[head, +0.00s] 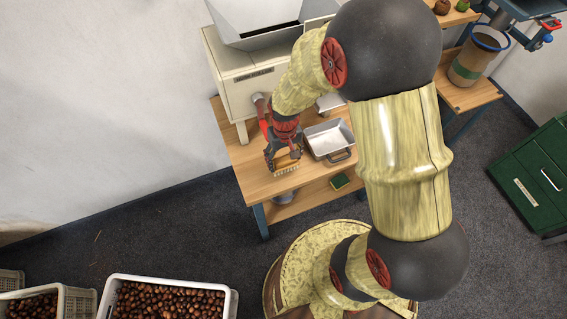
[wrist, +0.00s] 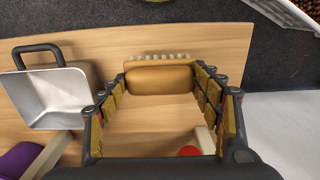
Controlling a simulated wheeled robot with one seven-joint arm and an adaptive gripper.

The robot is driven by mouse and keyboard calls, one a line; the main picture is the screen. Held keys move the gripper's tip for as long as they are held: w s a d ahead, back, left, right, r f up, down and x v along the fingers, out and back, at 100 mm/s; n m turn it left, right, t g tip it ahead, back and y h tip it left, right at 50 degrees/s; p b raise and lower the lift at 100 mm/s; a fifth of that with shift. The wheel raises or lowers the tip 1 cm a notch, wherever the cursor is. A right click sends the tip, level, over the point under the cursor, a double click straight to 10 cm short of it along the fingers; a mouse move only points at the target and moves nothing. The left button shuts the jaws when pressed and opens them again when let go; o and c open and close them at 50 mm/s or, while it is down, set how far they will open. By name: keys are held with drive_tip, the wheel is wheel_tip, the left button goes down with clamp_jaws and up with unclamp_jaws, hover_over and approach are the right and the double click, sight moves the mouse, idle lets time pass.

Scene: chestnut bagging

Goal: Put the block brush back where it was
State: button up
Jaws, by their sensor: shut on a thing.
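The block brush (wrist: 158,80) has a tan wooden back and a row of pale bristle tufts along its far side. It shows between my fingers in the wrist view. My gripper (head: 284,165) is shut on it, with one finger at each end of the block. In the head view the brush (head: 287,170) is at the left front part of the wooden table (head: 241,159), bristles towards the front edge. I cannot tell whether it touches the tabletop.
A metal pan with a dark handle (head: 330,140) stands right of my gripper; it also shows in the wrist view (wrist: 52,98). A large cream machine (head: 240,77) stands behind. A green item (head: 340,181) lies on the lower shelf. Crates of chestnuts (head: 228,300) stand on the floor.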

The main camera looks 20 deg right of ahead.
sight(284, 163)
drive_tip(key=shift+w+f, duration=0.25)
drive_tip(key=shift+f, duration=0.15)
drive_tip(key=shift+w+f+b, duration=0.1)
drive_tip(key=shift+f+b, duration=0.65)
drive_tip(key=shift+f, duration=0.75)
drive_tip(key=shift+f, duration=0.15)
drive_tip(key=o, duration=1)
drive_tip(key=shift+o, duration=0.2)
